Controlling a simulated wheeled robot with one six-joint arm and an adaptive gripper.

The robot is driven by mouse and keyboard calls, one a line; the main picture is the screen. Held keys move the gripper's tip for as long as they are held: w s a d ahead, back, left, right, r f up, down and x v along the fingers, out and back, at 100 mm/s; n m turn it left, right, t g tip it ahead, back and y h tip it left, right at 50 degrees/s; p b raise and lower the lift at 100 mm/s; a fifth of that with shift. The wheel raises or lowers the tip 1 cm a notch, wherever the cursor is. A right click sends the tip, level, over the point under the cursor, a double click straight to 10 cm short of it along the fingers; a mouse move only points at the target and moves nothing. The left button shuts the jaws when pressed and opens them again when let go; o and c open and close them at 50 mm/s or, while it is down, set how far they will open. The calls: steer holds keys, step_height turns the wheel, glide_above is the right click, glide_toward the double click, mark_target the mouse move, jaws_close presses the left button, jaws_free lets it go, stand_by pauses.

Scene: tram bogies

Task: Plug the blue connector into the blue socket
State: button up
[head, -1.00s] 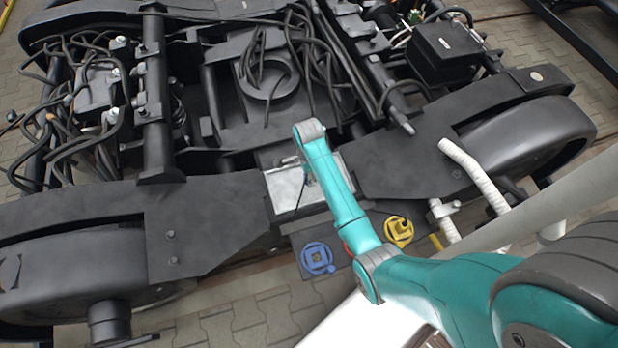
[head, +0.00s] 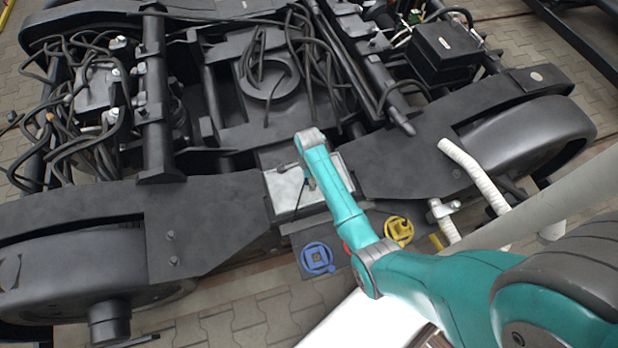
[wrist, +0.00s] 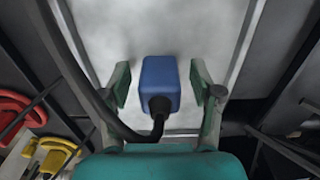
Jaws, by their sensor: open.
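The blue connector (wrist: 160,78) is a blue block with a black cable, in the middle of the wrist view. It lies over a light metal plate (wrist: 205,40). My gripper (wrist: 160,88) has one finger on each side of it, with a gap on both sides, so it is open and not touching it. In the head view my arm hides the fingers and the connector. The blue socket (head: 317,258) is a round blue fitting on a dark panel at the bogie's near side, left of my forearm.
A yellow socket (head: 398,231) sits right of the blue one, and it also shows in the wrist view (wrist: 56,156) beside a red fitting (wrist: 14,112). The black cable (wrist: 82,85) passes by my left finger. Black bogie beams and a wheel (head: 525,140) surround the plate (head: 285,188).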

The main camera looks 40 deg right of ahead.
steer(key=c, duration=1.2)
steer(key=shift+o, duration=0.2)
step_height(320, 180, up, 10)
steer(key=shift+r, duration=0.1)
